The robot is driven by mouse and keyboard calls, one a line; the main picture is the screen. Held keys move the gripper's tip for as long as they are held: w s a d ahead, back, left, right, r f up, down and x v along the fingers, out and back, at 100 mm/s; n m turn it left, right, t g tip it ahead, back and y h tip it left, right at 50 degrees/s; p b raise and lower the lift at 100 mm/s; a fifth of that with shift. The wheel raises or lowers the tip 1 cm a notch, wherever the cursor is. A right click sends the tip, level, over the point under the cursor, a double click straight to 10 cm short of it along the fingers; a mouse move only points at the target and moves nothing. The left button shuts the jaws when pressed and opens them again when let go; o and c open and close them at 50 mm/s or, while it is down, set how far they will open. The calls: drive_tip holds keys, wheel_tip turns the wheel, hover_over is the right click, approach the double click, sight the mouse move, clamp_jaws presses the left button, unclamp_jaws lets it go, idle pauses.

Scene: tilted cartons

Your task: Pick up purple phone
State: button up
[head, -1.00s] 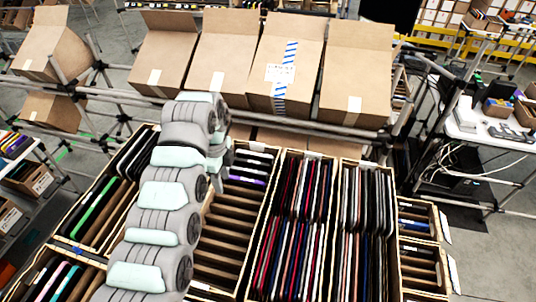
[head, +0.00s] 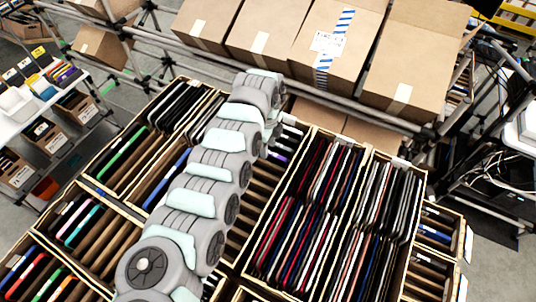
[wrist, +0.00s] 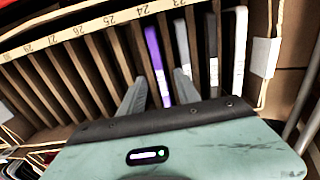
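The purple phone (wrist: 156,62) stands on edge in a numbered slot of a carton with brown dividers. In the wrist view my gripper (wrist: 159,76) is open, with one finger on each side of the phone's line. I cannot tell whether either finger touches it. White and dark phones (wrist: 183,50) stand in the slots just right of it. In the head view a small purple edge (head: 281,158) shows right of my arm's end. My gripper is mostly hidden by the arm there.
Cartons packed with upright phones (head: 310,200) lie right of my arm, with more on the left. Tilted open boxes (head: 330,45) stand on a rail (head: 270,85) behind. A divider strip with numbers (wrist: 85,28) runs along the slots. A white tag (wrist: 263,56) hangs at the carton's right side.

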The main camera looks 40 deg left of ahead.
drive_tip(key=shift+f, duration=1.4)
drive_tip(key=shift+c, duration=0.5)
clamp_jaws()
